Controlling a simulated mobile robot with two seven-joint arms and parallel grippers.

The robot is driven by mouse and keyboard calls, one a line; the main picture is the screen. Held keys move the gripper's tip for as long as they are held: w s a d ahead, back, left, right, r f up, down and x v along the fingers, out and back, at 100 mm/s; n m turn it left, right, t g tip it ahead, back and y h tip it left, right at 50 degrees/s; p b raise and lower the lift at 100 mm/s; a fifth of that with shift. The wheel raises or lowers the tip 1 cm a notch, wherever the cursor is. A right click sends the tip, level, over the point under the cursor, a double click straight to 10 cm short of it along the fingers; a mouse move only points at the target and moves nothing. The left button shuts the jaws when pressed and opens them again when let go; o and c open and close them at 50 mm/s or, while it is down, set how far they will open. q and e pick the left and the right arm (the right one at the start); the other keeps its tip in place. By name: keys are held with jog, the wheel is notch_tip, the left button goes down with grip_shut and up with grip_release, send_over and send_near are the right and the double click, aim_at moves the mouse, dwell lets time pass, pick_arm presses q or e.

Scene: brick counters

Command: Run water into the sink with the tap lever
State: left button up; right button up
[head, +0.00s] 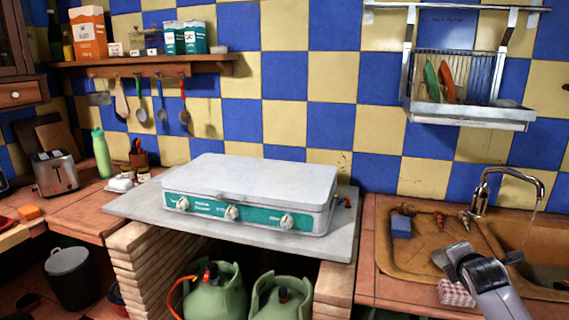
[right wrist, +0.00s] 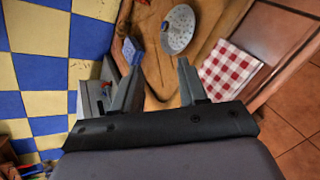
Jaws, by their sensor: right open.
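The chrome tap (head: 480,196) stands at the back of the brown sink unit, its curved spout reaching right over the basin (head: 550,235). A thin pale streak below the spout end looks like running water. Small red-and-metal fittings (head: 464,218) sit beside the tap base; I cannot tell which part is the lever. My right gripper (head: 485,260) is open and empty in front of the tap, over the sink's front area. In the right wrist view its fingers (right wrist: 160,72) are apart with nothing between them; the tap is not clearly visible there. My left gripper is not in view.
A blue sponge (head: 401,227) lies on the drainboard (head: 390,262). A white perforated disc (right wrist: 180,30) and a red-checked cloth (right wrist: 231,70) lie near my right gripper. A dish rack (head: 470,112) hangs above. A stove (head: 250,185) stands left.

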jog(key=w+a+r+m+t+y, duration=0.2)
jog(key=r+m+t, duration=0.15)
jog(key=m, duration=0.55)
jog(key=w+a+r+m+t+y, duration=0.1)
jog(key=a+r+m+t, duration=0.3)
jog(key=m, duration=0.5)
jog(key=s+a+f+g+y, duration=0.15)
jog(key=s+a+f, duration=0.25)
jog(key=s+f, duration=0.45)
jog(key=s+a+f+g+y, duration=0.1)
jog(key=s+a+f+g, duration=0.4)
jog(key=f, duration=0.6)
jog(key=s+a+f, duration=0.2)
jog(key=s+f, duration=0.1)
jog(key=s, duration=0.5)
jog(key=s+a+f+g+y, duration=0.1)
jog(key=s+a+f, duration=0.1)
jog(key=s, duration=0.6)
jog(key=s+a+f+g, duration=0.1)
jog(key=s+f, duration=0.3)
jog(key=s, duration=0.4)
jog(key=shift+a, duration=0.85)
jog(key=shift+s+d+m, duration=0.1)
jog(key=shift+s+m, duration=0.05)
jog(key=shift+m, duration=0.15)
